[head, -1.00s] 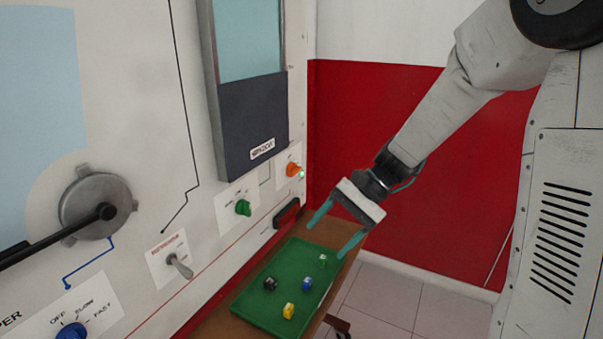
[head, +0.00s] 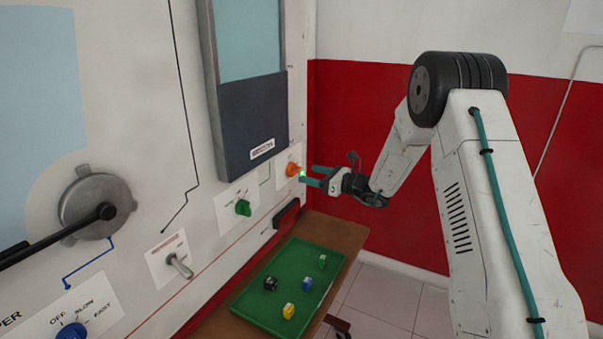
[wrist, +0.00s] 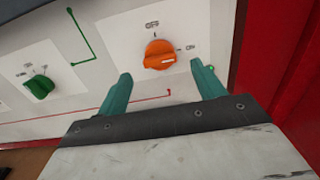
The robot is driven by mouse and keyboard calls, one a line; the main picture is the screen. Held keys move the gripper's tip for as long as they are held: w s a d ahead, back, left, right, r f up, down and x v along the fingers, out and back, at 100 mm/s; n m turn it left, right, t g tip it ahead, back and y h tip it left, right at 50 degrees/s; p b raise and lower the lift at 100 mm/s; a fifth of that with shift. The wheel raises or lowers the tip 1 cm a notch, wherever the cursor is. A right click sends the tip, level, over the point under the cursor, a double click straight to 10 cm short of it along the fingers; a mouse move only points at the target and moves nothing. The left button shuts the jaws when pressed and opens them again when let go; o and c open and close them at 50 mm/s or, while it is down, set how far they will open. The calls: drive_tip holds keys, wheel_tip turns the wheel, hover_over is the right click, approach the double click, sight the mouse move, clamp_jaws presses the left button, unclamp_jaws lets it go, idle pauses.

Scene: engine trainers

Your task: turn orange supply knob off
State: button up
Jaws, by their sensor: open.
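The orange supply knob (head: 292,169) sits on a white label plate at the far right of the panel. In the wrist view the orange knob (wrist: 160,55) has its white pointer mark towards the right, at the ON word, with OFF printed above. My gripper (head: 311,174) is open and empty, its teal fingers pointing at the panel just in front of the knob. In the wrist view the fingertips (wrist: 161,73) lie to the left and right of the knob and a little below it, apart from it. A small green light glows beside the knob.
A green knob (head: 243,208) is left of the orange one, with a toggle switch (head: 180,266) and a blue knob (head: 71,331) further left. A green tray (head: 262,312) with several small blocks lies on a wooden shelf below. A red wall (head: 350,120) stands behind.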

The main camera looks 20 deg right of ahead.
sight(298, 171)
drive_tip(key=shift+x, duration=2.25)
drive_tip(key=c, duration=1)
